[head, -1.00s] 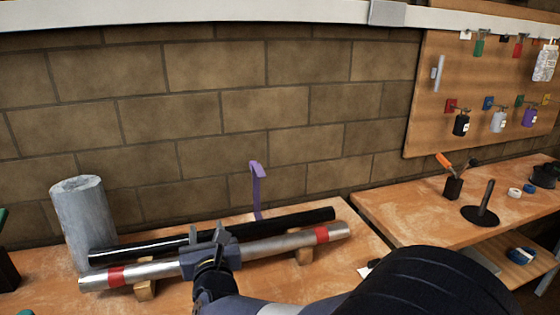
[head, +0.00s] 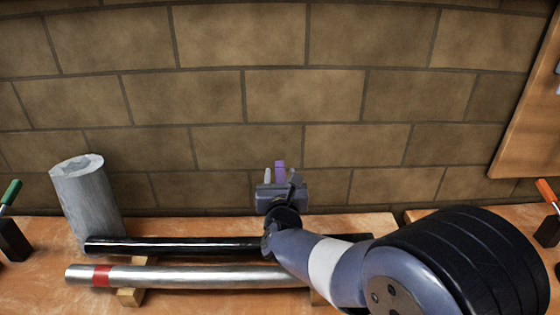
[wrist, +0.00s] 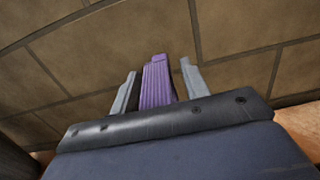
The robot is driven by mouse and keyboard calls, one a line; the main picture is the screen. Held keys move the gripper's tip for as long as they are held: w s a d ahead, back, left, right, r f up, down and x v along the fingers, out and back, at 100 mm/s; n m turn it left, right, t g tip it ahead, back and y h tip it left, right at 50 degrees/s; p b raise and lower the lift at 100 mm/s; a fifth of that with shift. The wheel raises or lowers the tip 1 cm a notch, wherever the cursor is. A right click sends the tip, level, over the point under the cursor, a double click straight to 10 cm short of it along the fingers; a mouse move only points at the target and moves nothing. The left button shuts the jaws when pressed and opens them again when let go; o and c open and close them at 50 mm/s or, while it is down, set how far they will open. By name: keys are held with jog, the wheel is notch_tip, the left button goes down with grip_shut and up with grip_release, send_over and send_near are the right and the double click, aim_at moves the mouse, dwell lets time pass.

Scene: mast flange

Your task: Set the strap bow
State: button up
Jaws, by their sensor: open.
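The strap bow appears to be the purple ribbed strip, seen in the head view (head: 280,168) behind the tubes, its lower part hidden by my gripper. My gripper (head: 280,178) is raised at it, past the black tube (head: 180,245). In the wrist view the purple strip (wrist: 157,85) stands between the two grey fingers of my gripper (wrist: 158,70), with a gap on each side, so the gripper is open around it. A silver tube (head: 200,277) with a red band lies in front of the black tube.
A grey cylinder (head: 86,195) stands at the left behind the tube ends. A wooden block (head: 130,297) supports the silver tube. A green-handled tool (head: 11,192) in a dark holder is at far left, an orange-handled one (head: 546,190) at far right. A brick wall (head: 240,90) rises behind.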

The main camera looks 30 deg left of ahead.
jog(key=shift+p+x, duration=0.7)
jog(key=shift+x, duration=1.95)
grip_shut()
